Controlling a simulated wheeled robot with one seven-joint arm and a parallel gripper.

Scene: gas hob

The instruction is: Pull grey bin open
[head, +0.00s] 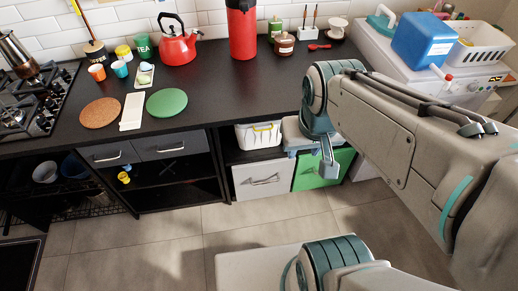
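The light grey bin (248,188) stands low under the counter, in the bay right of the dark shelves, and its front with a bar handle (265,181) faces me. It looks shut, level with the green bin (305,180) on its right. My gripper (328,172) hangs in front of the green bin, to the right of the grey bin's handle and apart from it. My arm partly hides the green bin. The fingers are small and seen at an angle, so their opening is unclear.
A white basket (258,136) sits on the shelf above the grey bin. Two grey drawers (110,153) are to the left. The black counter (215,95) overhangs the bins and holds a red kettle (178,48) and a red flask (242,35). The tiled floor (235,215) before the bin is clear.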

